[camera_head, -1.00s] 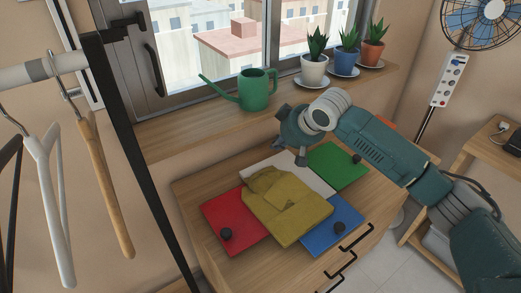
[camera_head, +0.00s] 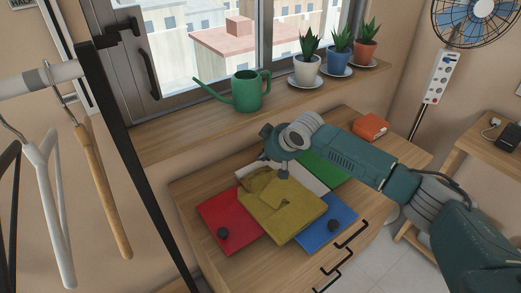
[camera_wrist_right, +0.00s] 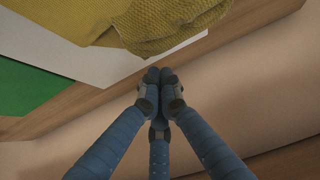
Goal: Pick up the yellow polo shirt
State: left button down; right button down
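The yellow polo shirt (camera_head: 287,212) lies folded on top of coloured folders on the wooden dresser. Its edge also shows at the top of the right wrist view (camera_wrist_right: 165,22). My right gripper (camera_head: 276,164) is at the shirt's far edge, with one finger pointing down there. In the right wrist view its fingertips (camera_wrist_right: 160,88) are bunched near the middle, just beyond the shirt's edge, with no cloth visible between them. My left gripper is not in view.
Red (camera_head: 216,216), blue (camera_head: 339,220), green (camera_head: 325,170) and white folders lie around the shirt. An orange box (camera_head: 370,127) stands behind my right arm. A windowsill (camera_head: 185,131) holds a green watering can (camera_head: 249,91) and potted plants. Hangers (camera_head: 60,200) hang at left.

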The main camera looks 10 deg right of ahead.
aim_at(268, 166)
jog(key=shift+s+d, duration=0.2)
jog(key=shift+s, duration=0.3)
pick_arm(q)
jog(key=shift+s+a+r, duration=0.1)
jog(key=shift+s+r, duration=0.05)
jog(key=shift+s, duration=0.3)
